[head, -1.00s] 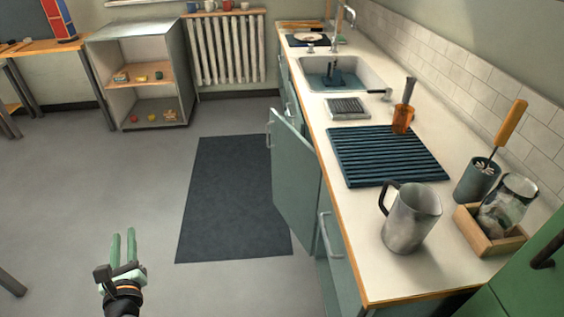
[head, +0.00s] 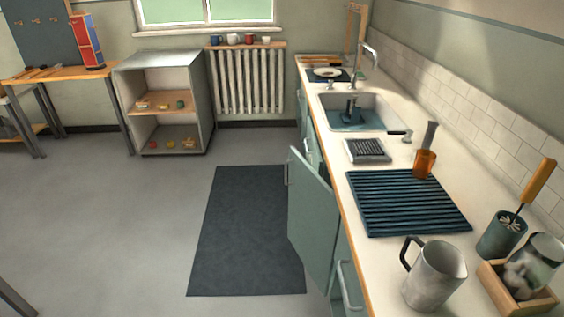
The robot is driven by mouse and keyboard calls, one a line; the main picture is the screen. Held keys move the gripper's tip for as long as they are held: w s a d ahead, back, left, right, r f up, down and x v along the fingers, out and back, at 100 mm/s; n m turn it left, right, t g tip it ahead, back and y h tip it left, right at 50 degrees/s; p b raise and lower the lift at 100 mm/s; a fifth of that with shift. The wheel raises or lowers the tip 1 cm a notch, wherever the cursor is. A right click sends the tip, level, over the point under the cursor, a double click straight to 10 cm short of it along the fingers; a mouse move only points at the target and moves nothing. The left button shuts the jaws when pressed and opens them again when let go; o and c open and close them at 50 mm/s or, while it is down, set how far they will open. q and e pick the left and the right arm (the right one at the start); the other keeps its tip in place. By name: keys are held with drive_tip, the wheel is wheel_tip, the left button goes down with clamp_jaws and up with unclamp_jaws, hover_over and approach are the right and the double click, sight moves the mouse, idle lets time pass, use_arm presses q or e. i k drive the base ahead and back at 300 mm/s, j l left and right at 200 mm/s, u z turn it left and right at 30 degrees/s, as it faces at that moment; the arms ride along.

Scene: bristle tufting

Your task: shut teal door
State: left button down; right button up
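The teal door (head: 312,222) is on the front of the kitchen counter, right of the dark floor mat. It stands open, swung out from the cabinet front, with a metal handle (head: 288,172) near its free edge. The cabinet's inside is hidden behind the door. Neither of my grippers shows in the head view now.
The dark mat (head: 247,230) lies on open floor left of the door. The counter holds a metal pitcher (head: 436,277), a ribbed teal mat (head: 408,203) and a sink (head: 356,112). An open shelf cabinet (head: 164,100) stands by the radiator (head: 247,82).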

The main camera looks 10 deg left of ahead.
sight(315, 216)
drive_tip(key=i+j, duration=0.7)
drive_tip(key=i, duration=0.15)
drive_tip(key=i+j, duration=0.7)
drive_tip(key=i, duration=0.2)
drive_tip(key=i+j+z, duration=0.55)
